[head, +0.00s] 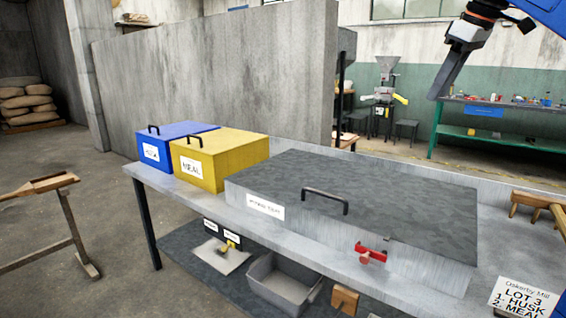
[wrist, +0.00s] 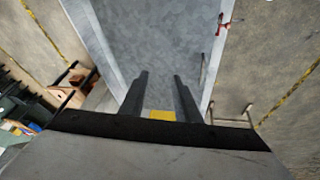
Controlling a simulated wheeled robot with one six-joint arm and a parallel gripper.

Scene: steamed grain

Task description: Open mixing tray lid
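The mixing tray (head: 330,240) is a long grey metal box on the bench, with a white label (head: 265,207) on its front. Its dark grey lid (head: 400,190) lies flat and closed on top, with a black bar handle (head: 325,199) near the front edge. A red latch-like part (head: 371,252) sits on the front face. My gripper (head: 437,92) is high at the upper right, well apart from the handle. In the wrist view, my gripper's two dark fingers (wrist: 160,75) are spread with nothing between them. A red part (wrist: 224,24) also shows there.
A yellow box (head: 222,158) labelled MEAL and a blue box (head: 175,145) stand left of the tray. A wooden stool-like piece (head: 540,203) and a lot card (head: 524,298) are at the right. A grey bin (head: 283,284) sits on the shelf below.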

